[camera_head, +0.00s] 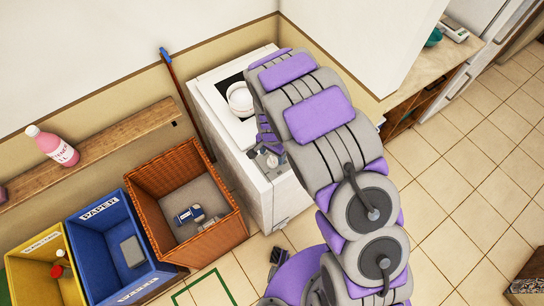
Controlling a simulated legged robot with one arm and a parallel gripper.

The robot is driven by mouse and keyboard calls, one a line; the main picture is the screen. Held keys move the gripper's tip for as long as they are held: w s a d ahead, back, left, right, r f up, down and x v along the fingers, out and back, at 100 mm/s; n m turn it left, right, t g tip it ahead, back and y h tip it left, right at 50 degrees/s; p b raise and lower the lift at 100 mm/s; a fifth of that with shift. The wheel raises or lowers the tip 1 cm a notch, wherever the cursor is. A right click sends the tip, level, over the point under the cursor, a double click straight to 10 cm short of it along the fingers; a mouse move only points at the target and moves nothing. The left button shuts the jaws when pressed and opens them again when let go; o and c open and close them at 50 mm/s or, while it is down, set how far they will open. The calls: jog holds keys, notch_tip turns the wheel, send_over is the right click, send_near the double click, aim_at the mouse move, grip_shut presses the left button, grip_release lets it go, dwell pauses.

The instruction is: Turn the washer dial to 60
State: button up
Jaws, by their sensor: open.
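The white washer (263,194) stands against the wall in the upper middle. A small round grey-white part, which may be the dial (271,160), shows at its upper front edge, partly covered by my gripper and arm. I cannot read any numbers or tell the dial's setting. My gripper (267,143) is open, pointing down at that edge in front of the round part. I cannot tell whether it touches it.
A white round object (240,98) sits on the washer top. A wicker basket (172,231), a blue paper bin (94,262) and a yellow bin (28,277) stand to the left. A shelf (92,156) holds a pink bottle (55,146). A counter (418,70) is right. Tiled floor is open at right.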

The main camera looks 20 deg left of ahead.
aim_at(271, 158)
notch_tip(271, 158, up, 13)
jog(key=shift+a, duration=0.15)
dwell(0.4)
